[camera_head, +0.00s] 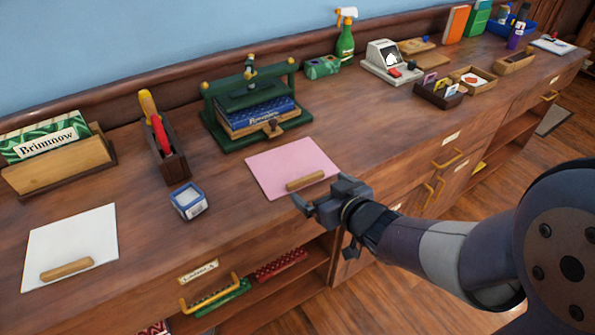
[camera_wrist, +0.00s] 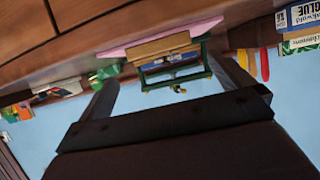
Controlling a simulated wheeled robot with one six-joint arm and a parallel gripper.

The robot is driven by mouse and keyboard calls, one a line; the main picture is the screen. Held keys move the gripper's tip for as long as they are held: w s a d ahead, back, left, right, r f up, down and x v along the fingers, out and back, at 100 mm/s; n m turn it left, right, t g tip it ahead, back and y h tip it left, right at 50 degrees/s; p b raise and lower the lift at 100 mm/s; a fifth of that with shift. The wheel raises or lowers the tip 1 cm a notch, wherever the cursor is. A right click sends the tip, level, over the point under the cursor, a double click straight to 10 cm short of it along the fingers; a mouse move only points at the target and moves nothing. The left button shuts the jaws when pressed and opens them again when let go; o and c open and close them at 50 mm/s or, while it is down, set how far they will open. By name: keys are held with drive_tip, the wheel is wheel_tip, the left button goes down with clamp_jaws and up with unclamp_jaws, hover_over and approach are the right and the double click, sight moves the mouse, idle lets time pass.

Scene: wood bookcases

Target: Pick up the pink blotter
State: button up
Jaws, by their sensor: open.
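The pink blotter (camera_head: 280,160) is a flat pink sheet with a wooden bar handle (camera_head: 305,181) near its front edge. It lies on the wooden counter in front of the green press. My gripper (camera_head: 320,194) is open and empty at the blotter's front right corner, just short of the handle. In the wrist view, the pink blotter (camera_wrist: 125,49) shows edge-on, with its handle (camera_wrist: 160,47) beyond the gap of my open gripper (camera_wrist: 162,72). Whether the fingers touch anything is hard to tell.
The green press (camera_head: 262,138) stands behind the blotter with books in it. A small blue-and-white box (camera_head: 188,201) and a white sheet with a similar wooden handle (camera_head: 72,240) lie to the left. Card trays (camera_head: 440,94) stand to the right. Drawer handles (camera_head: 447,160) project from the counter front.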

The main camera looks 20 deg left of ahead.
sight(307, 179)
drive_tip(key=shift+f+b+x, duration=0.2)
drive_tip(key=shift+b+x, duration=0.35)
drive_tip(key=shift+x, duration=2.85)
drive_tip(key=shift+d, duration=0.1)
drive_tip(key=c, duration=0.7)
